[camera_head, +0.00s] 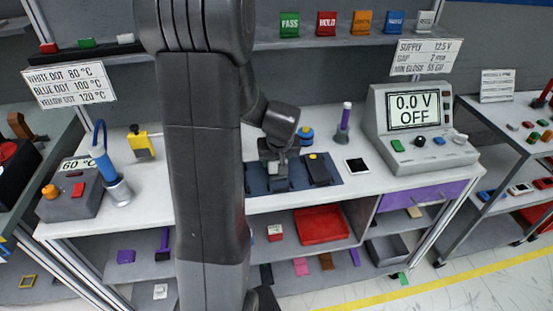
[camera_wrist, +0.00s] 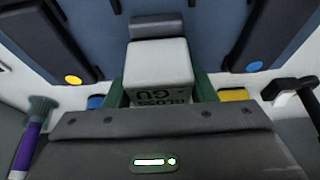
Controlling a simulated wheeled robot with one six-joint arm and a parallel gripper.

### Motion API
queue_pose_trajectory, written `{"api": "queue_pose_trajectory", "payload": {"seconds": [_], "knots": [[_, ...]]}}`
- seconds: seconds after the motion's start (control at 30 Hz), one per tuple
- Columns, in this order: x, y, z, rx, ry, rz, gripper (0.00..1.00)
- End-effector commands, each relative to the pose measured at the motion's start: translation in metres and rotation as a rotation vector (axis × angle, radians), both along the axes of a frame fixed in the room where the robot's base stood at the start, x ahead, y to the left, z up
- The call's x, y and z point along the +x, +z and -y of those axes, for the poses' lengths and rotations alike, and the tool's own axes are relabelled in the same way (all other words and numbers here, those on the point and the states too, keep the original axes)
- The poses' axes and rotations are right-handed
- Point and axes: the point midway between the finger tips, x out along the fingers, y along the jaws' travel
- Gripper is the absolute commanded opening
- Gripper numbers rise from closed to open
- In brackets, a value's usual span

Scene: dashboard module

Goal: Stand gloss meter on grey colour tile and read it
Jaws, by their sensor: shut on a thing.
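My gripper (camera_head: 278,160) is over the dark blue mat (camera_head: 256,186) on the white bench. In the wrist view, my gripper (camera_wrist: 160,92) is shut on the gloss meter (camera_wrist: 158,62), a pale grey box lettered "GLOSS GU". Its lettered side faces the wrist camera. A dark grey piece (camera_wrist: 151,25) shows just beyond the meter. I cannot tell whether the meter touches it. In the head view the meter is hidden or lost against my gripper. I cannot pick out a grey colour tile with certainty.
A dark panel with a yellow dot (camera_head: 318,170) lies right of my gripper. A black square with a pale border (camera_head: 357,165), a purple-handled tool (camera_head: 343,122) and a supply unit reading "0.0 V OFF" (camera_head: 420,125) stand further right. A blue-handled iron (camera_head: 110,170) stands left.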

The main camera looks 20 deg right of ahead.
Motion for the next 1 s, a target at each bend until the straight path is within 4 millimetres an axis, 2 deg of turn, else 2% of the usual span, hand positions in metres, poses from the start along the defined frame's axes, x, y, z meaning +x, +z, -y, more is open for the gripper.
{"api": "queue_pose_trajectory", "payload": {"seconds": [0.23,0.27,0.37,0.77,1.0], "knots": [[0.000,-0.004,0.000,0.000,0.000,0.001,0.24],[0.000,-0.003,0.000,0.000,0.000,0.000,0.55],[0.000,-0.002,0.000,0.000,0.000,0.000,0.72],[0.000,0.004,0.000,0.000,0.000,0.000,0.72],[-0.013,0.035,-0.003,-0.003,-0.001,0.004,0.72]]}}
